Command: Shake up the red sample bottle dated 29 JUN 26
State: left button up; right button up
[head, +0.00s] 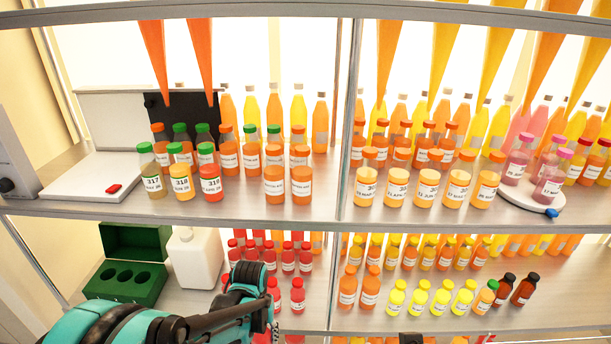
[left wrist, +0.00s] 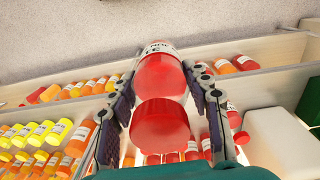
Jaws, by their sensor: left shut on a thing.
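My left gripper (left wrist: 165,72) is shut on a red bottle (left wrist: 158,78) with a red cap (left wrist: 160,124). The two fingers press on its sides in the left wrist view. The cap points toward the camera. Only part of its white label (left wrist: 158,47) shows, and its date cannot be read. In the head view my left gripper (head: 252,280) is at the lower shelf, in front of the group of red bottles, and the arm hides the held bottle there. Several other red bottles (head: 297,296) stand upright beside it, their dates too small to read. My right gripper is not in view.
A green rack (head: 133,283) with round holes and a white jug (head: 196,259) stand left of the red bottles. Orange and yellow bottles (head: 396,295) stand to the right, past a shelf post. The upper shelf (head: 327,206) is above, holding many bottles and a scale (head: 92,180).

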pick_arm(q)
jog(key=shift+d, duration=0.35)
jog(key=a, duration=0.5)
jog(key=shift+w+a, duration=0.1)
jog(key=shift+a, duration=0.25)
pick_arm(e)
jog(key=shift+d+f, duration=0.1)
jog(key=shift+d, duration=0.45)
